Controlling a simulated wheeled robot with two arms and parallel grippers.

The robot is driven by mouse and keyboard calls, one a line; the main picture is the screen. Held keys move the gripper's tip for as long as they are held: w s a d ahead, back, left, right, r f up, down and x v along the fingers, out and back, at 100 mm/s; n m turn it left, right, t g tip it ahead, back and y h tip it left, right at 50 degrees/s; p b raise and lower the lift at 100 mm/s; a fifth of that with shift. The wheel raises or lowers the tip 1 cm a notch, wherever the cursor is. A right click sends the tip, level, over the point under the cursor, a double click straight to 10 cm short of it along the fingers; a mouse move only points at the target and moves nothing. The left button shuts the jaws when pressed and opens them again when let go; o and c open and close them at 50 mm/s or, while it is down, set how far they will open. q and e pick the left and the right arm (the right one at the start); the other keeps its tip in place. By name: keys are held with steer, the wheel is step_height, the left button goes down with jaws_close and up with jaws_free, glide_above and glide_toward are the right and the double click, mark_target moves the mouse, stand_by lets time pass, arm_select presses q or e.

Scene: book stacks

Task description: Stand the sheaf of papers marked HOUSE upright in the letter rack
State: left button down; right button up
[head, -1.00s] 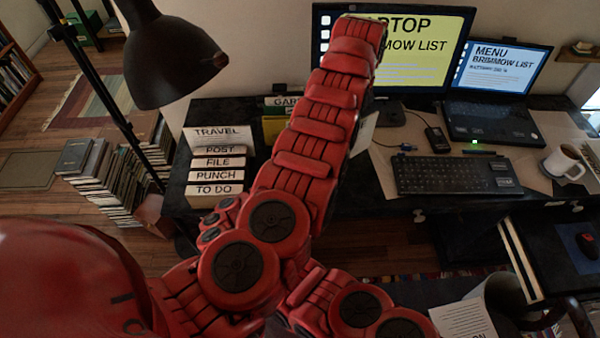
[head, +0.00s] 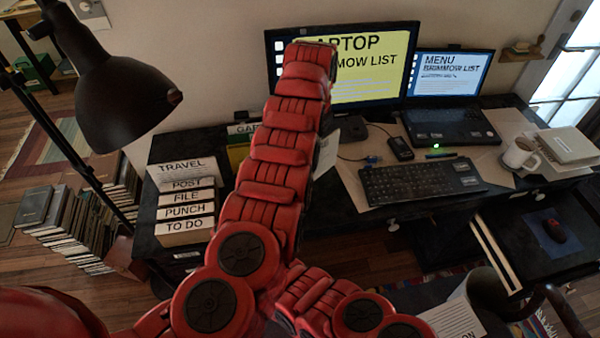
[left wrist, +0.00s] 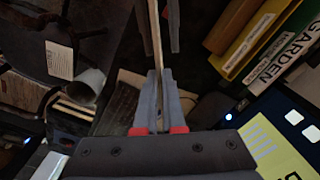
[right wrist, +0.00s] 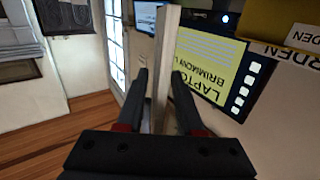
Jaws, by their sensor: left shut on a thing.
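A thin pale sheaf (left wrist: 155,40) shows edge-on in the left wrist view, and no HOUSE mark is readable. My left gripper (left wrist: 160,100) is shut on its edge. In the right wrist view the sheaf (right wrist: 165,60) stands between the fingers of my right gripper (right wrist: 160,95), which look apart, with a gap on the left side. In the head view my red arm hides both grippers; a white sheet edge (head: 328,150) shows beside it. Behind the arm, an upright yellow folder and a GARDEN label (left wrist: 270,70) stand close together; I cannot make out the rack itself.
Labelled stacked trays (head: 185,205) stand on the desk's left, below a black lamp (head: 125,100). A monitor (head: 375,65), laptop (head: 450,125), keyboard (head: 420,180) and mug (head: 518,153) fill the right. A printed paper (head: 455,320) leans in a dark container at lower right.

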jaws_close()
arm_select(q)
steer(key=shift+d, duration=0.1)
steer(key=c, duration=0.9)
jaws_free()
step_height(320, 180, up, 7)
steer(key=shift+r, duration=0.2)
